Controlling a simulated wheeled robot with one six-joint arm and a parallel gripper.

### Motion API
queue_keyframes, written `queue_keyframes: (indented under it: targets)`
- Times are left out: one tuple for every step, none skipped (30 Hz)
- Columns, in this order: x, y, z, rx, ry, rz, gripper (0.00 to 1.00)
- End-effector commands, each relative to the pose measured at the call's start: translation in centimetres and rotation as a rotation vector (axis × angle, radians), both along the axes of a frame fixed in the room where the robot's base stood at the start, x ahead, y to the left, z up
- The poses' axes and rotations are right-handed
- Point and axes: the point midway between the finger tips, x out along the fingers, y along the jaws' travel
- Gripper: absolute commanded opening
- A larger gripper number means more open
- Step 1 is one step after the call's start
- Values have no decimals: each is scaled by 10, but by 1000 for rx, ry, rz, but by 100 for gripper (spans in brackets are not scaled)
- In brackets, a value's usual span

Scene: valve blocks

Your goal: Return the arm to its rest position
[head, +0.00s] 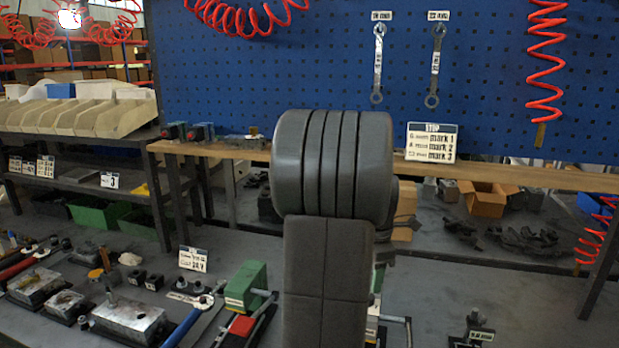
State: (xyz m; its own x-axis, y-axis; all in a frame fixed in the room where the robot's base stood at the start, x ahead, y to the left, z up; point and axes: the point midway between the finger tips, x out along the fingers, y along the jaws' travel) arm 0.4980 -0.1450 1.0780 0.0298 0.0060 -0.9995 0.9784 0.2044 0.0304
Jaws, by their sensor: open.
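My own arm (333,190) fills the middle of the head view. A thick grey ribbed joint sits at the top, with a flat grey link below it running down out of the picture. A green valve block (246,284) stands just left of the arm on the dark bench, partly covered by other parts.
Metal blocks (128,318) and a blue-handled wrench (190,322) lie at the lower left. A blue pegboard (400,60) with two hanging wrenches stands behind. A wooden shelf (500,172) crosses the back. Red coiled hoses (546,60) hang at the right.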

Motion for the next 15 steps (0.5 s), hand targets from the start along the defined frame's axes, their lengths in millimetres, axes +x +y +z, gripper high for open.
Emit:
queue_keyframes:
  targets:
    - [-1,0,-11,1,4,0,49]
    - [0,0,-17,1,4,0,49]
    - [0,0,-25,1,5,0,49]
    - [0,0,-31,1,5,0,49]
    - [0,1,-37,1,5,0,49]
    - [1,1,-45,1,5,0,49]
    - [1,1,-51,1,5,0,49]
    - [1,1,-57,1,6,0,49]
    - [1,1,-65,1,5,0,49]
    - [2,1,-62,0,0,-29,49]
    - [2,1,-61,0,-1,-55,49]
    - [2,1,-61,0,-1,-88,49]
    - [2,1,-61,0,-1,-112,49]
    - [2,1,-61,-1,-1,-137,49]
    - [2,1,-61,-1,-1,-169,49]
